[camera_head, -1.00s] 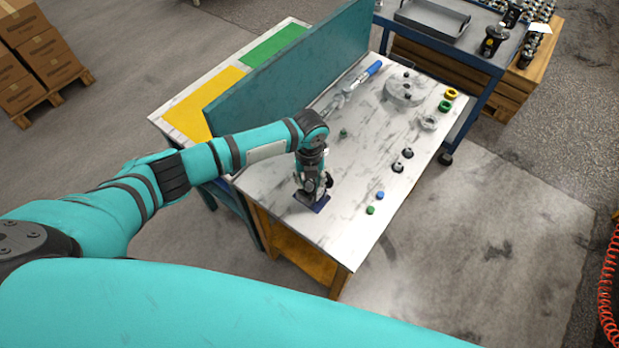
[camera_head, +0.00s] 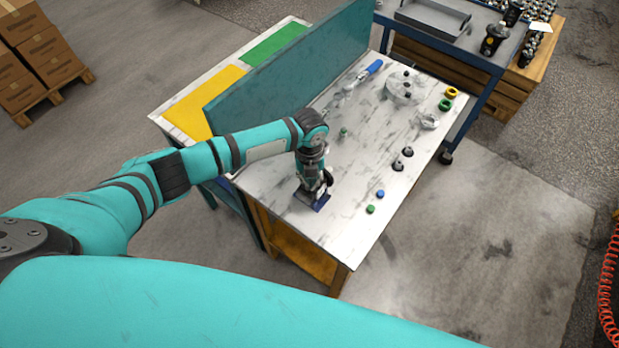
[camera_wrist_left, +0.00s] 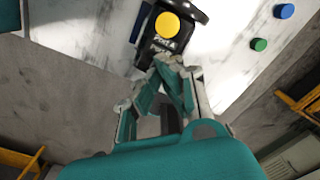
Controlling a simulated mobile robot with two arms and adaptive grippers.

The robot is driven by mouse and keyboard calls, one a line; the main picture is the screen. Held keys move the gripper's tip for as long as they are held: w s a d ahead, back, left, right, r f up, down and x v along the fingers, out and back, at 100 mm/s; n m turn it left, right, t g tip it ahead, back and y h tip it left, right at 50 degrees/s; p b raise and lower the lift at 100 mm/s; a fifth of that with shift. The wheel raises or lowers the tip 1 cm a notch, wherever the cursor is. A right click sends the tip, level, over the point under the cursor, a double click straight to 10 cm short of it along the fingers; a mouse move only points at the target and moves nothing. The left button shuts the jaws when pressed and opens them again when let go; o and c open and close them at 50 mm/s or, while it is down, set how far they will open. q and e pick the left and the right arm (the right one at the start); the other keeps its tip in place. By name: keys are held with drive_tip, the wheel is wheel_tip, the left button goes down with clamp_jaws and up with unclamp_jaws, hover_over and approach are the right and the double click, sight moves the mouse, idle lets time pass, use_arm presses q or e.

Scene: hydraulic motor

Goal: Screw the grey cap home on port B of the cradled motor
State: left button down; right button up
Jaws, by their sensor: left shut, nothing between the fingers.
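The motor is a black body (camera_wrist_left: 150,50) with a round yellow disc (camera_wrist_left: 176,25) on it, seen at the top of the left wrist view. It sits at the blue cradle (camera_head: 322,204) near the front left of the workbench. My left gripper (camera_wrist_left: 172,68) is shut and empty, with its fingertips right beside the motor; I cannot tell whether they touch it. In the head view the left gripper (camera_head: 312,186) hides most of the motor. I cannot make out the grey cap or port B. My right gripper is not in view.
A blue cap (camera_head: 380,194) and a green cap (camera_head: 370,209) stand on the bench (camera_head: 345,225) to the right. Two dark-topped parts (camera_head: 402,159), a grey disc (camera_head: 405,88) and a blue-handled tool (camera_head: 368,71) lie farther back. A teal panel (camera_head: 290,75) borders the left side.

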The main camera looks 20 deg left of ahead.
use_arm(q)
drive_tip(key=shift+f, duration=0.1)
drive_tip(key=shift+f+m+b, duration=0.1)
drive_tip(key=shift+m+b, duration=0.2)
drive_tip(key=shift+m, duration=0.2)
drive_tip(key=m+b, duration=0.1)
drive_tip(key=m, duration=0.1)
drive_tip(key=shift+m, duration=0.4)
drive_tip(key=shift+s+m, duration=0.1)
drive_tip(key=shift+m, duration=0.8)
drive_tip(key=shift+b, duration=0.3)
drive_tip(key=m+b, duration=0.1)
drive_tip(key=m, duration=0.1)
drive_tip(key=shift+f+m, duration=0.15)
drive_tip(key=shift+m, duration=1.25)
